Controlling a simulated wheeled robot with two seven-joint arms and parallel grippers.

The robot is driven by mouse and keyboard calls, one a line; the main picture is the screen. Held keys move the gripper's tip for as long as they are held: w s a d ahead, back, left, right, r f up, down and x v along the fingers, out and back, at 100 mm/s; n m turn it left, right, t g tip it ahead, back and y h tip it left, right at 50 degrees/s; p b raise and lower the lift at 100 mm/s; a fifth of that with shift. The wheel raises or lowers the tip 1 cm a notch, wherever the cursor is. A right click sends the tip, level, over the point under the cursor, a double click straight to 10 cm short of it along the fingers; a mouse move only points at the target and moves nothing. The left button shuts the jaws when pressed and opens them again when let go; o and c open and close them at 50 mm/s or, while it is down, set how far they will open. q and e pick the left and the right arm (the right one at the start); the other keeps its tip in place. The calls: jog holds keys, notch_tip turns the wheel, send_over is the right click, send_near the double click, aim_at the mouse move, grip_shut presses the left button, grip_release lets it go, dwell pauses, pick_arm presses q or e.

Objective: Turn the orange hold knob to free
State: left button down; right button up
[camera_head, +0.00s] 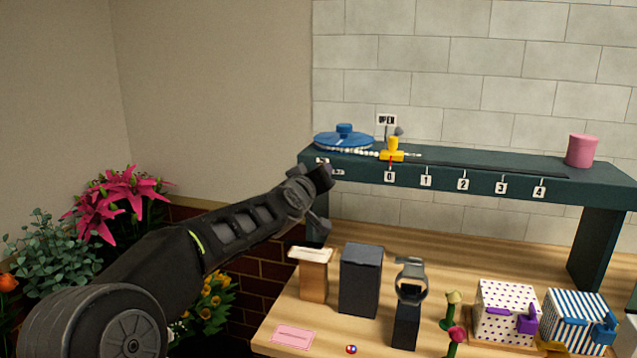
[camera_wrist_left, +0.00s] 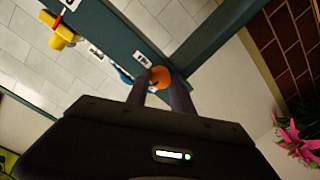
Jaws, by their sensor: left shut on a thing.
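The orange hold knob (camera_wrist_left: 160,77) shows in the left wrist view, on the front face of the dark green shelf near its left end. My left gripper (camera_wrist_left: 163,88) is shut on the knob, its two fingers on either side of it. In the head view my left gripper (camera_head: 322,178) is at the shelf's left end, and it hides the knob there. Small white labels (camera_wrist_left: 142,59) sit beside the knob; I cannot read them. My right gripper is in neither view.
The shelf (camera_head: 470,165) carries a blue reel (camera_head: 344,139), a yellow slider (camera_head: 393,151) by the 0 mark, and a pink cylinder (camera_head: 581,150). Boxes, including a dark one (camera_head: 360,280), stand on the table below. Flowers (camera_head: 118,200) are at left.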

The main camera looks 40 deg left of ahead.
pick_arm(q)
jog(key=shift+f+n+b, duration=0.1)
jog(key=shift+n+b, duration=0.55)
jog(key=shift+n, duration=0.65)
jog(key=c, duration=1.1)
grip_release()
jog(key=v, duration=0.7)
jog(key=shift+s, duration=0.35)
